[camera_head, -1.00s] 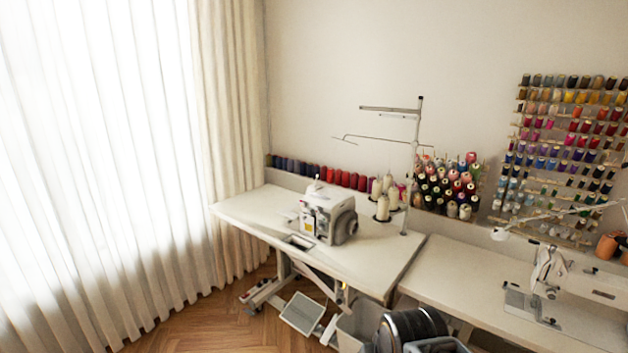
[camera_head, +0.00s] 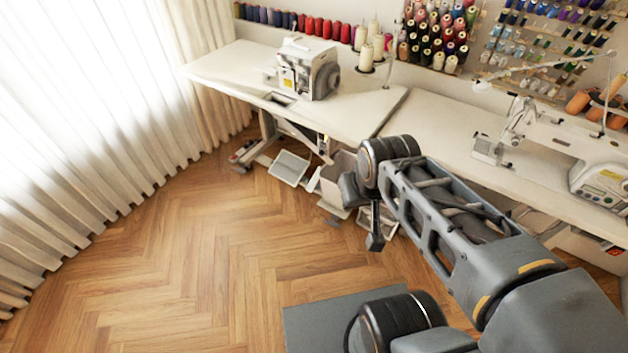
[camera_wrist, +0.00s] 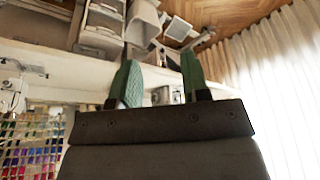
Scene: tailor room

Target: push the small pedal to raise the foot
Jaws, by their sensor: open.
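The small pedal (camera_head: 314,180) is a little pale plate on the floor under the left sewing table, just right of the wide pedal (camera_head: 289,167). In the wrist view, which is upside down, the small pedal (camera_wrist: 201,38) and the wide pedal (camera_wrist: 179,29) show beyond the fingertips. My gripper (camera_wrist: 158,60) is open and empty, its two green-padded fingers apart and touching nothing visible. In the head view my arm reaches toward the table's front, and its end is still away from the pedals. The white overlock machine (camera_head: 309,68) stands on the table; its foot is too small to make out.
A pale bin (camera_head: 342,172) stands right of the pedals, close to my arm. The table (camera_head: 225,67) overhangs the pedals, and its metal leg stands behind them. Curtains (camera_head: 80,130) hang at left. The wooden floor (camera_head: 200,240) in front is clear. Another sewing machine (camera_head: 545,135) stands at right.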

